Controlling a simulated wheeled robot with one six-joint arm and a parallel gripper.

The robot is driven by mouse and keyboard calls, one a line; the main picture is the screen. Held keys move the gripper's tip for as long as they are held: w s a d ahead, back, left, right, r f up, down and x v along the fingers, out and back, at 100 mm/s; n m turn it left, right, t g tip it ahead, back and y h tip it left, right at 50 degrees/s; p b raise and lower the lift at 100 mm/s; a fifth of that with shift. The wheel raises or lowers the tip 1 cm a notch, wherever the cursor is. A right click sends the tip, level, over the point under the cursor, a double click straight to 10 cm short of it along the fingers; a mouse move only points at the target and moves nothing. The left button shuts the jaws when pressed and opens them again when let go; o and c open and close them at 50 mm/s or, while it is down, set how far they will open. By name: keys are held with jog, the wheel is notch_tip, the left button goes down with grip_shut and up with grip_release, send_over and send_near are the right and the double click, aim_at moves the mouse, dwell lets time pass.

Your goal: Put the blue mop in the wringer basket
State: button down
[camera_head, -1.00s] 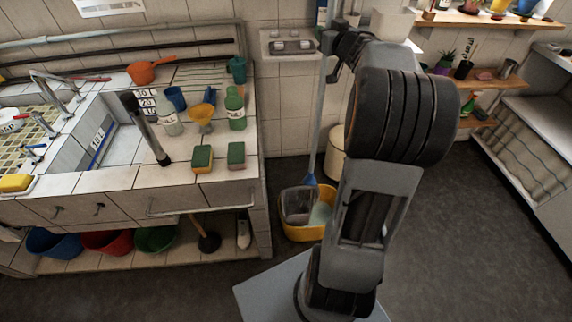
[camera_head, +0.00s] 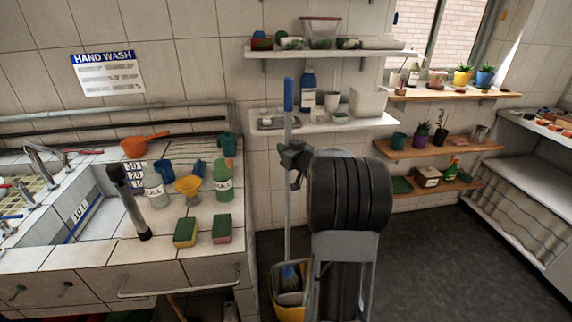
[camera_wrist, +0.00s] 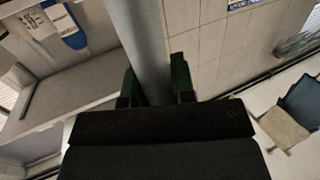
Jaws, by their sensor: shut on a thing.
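The blue mop (camera_head: 289,210) stands upright in the head view, with a grey pole, a blue grip at the top and a blue head low down. My gripper (camera_head: 292,158) is shut on its pole at mid-height. In the wrist view the pole (camera_wrist: 148,40) runs between the two green-tipped fingers of my gripper (camera_wrist: 155,88). The grey wringer basket (camera_head: 288,298) sits in a yellow bucket (camera_head: 293,314) on the floor. The mop head overlaps the basket's upper part in the picture; I cannot tell whether it is inside or above. My arm hides the bucket's right side.
The tiled counter (camera_head: 130,255) with bottles, sponges and a sink is on the left. A white wall shelf (camera_head: 330,124) with bottles and cups is behind the mop. Wooden shelves (camera_head: 440,148) hold plants on the right. Dark floor (camera_head: 430,260) is free at right.

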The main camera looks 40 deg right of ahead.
jog(key=shift+f+b, duration=0.35)
jog(key=shift+f, duration=2.1)
jog(key=c, duration=1)
grip_release()
jog(key=shift+o, duration=0.2)
jog(key=s, duration=1.2)
jog(key=a+m+g+h, duration=0.25)
jog(key=a+g, duration=0.45)
jog(key=a, duration=0.5)
jog(key=s+a+f+n+g+y, duration=0.3)
jog(key=s+a+g, duration=0.4)
jog(key=s+a, duration=0.7)
jog(key=shift+a+f+y, duration=0.45)
jog(key=shift+a+f, duration=0.1)
jog(key=shift+f, duration=0.35)
